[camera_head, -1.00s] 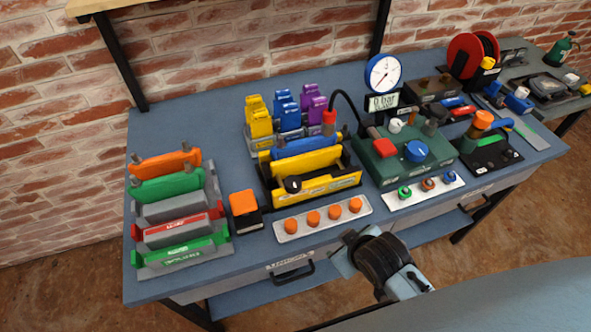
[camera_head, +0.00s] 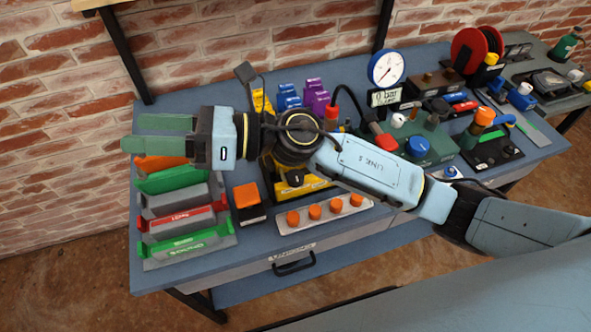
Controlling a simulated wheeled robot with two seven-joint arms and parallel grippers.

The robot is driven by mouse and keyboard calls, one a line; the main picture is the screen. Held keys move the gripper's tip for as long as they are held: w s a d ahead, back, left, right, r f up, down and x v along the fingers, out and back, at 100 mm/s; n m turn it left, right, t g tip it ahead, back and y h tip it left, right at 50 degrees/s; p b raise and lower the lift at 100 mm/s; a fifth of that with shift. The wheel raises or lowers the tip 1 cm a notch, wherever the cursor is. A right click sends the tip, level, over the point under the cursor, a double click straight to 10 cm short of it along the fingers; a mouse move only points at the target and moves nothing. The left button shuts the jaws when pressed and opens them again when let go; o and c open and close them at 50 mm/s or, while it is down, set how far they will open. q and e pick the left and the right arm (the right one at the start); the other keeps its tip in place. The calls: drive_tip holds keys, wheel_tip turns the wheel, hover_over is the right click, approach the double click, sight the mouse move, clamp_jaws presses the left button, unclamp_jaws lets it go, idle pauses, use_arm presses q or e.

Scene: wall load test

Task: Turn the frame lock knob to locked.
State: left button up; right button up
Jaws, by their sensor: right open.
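The yellow frame (camera_head: 312,186) stands in the middle of the bench, mostly hidden behind my right arm. A black knob (camera_head: 295,178) with a pale mark shows on its front, just below my wrist. I take it for the frame lock knob; its setting is too small to read. My right gripper (camera_head: 131,134) is open, reaching left above the rack of coloured modules, well to the left of the knob. Nothing shows held between its fingers. My left gripper is not in view.
A rack (camera_head: 226,236) with orange, green and red modules stands at left. An orange-topped block (camera_head: 247,199) and a plate of orange knobs (camera_head: 287,227) sit near the front edge. A green gauge unit (camera_head: 440,150) stands at right. A brick wall is behind.

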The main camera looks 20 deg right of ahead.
wheel_tip(320, 180, down, 4)
drive_tip(key=s+n+g+h, duration=0.2)
drive_tip(key=n+g+h, duration=0.15)
drive_tip(key=n, duration=0.25)
drive_tip(key=n+h, duration=1)
drive_tip(key=h, duration=0.7)
approach(296, 175)
drive_tip(key=shift+t, duration=0.35)
drive_tip(key=f, duration=0.5)
drive_tip(key=f+p, duration=0.1)
drive_tip(key=f, duration=0.2)
drive_tip(key=shift+s, duration=0.35)
drive_tip(key=shift+f, duration=0.35)
drive_tip(key=shift+c, duration=0.2)
drive_tip(key=c, duration=0.9)
drive_tip(key=shift+c, duration=0.2)
